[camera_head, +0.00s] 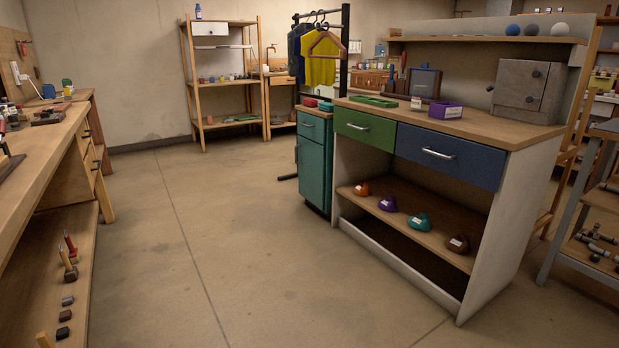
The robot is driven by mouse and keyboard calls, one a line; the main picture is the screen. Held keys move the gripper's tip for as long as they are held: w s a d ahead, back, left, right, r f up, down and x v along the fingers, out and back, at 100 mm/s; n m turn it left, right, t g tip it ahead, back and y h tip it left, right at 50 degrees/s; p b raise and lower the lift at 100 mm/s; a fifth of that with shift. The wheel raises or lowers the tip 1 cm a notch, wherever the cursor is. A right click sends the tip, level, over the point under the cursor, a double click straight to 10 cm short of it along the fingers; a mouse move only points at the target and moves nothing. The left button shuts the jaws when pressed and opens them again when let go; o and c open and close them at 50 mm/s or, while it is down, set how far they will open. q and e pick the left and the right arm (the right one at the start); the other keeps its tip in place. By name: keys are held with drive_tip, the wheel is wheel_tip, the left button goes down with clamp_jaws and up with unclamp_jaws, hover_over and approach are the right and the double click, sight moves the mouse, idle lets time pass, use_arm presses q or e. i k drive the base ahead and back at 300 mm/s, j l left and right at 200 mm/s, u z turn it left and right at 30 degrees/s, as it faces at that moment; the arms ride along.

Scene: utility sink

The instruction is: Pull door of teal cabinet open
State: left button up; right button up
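The teal cabinet (313,165) stands on the floor near the middle of the camera_head view, against the left end of a wooden-topped workbench. It has a drawer front at the top with a small handle and a tall door below it. The door looks shut, and a small dark handle shows near its left edge. The cabinet's right side is hidden by the bench. Neither of my grippers is in view.
The workbench (468,124) has green and blue drawers and an open shelf. A clothes rack (345,50) stands behind the cabinet. A long wooden bench (40,135) runs along the left. The floor (215,220) between them is clear.

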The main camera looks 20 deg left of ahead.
sight(311, 164)
drive_tip(key=i+l+u, duration=0.1)
drive_tip(key=i+u, duration=0.35)
drive_tip(key=i, duration=0.3)
drive_tip(key=i+j+u, duration=0.25)
drive_tip(key=i+u, duration=0.65)
drive_tip(key=i, duration=0.2)
drive_tip(key=i+l+u, duration=0.15)
drive_tip(key=i+u, duration=0.25)
drive_tip(key=i, duration=0.8)
drive_tip(key=i+j+z, duration=0.15)
drive_tip(key=i, duration=1.1)
drive_tip(key=j+z, duration=0.05)
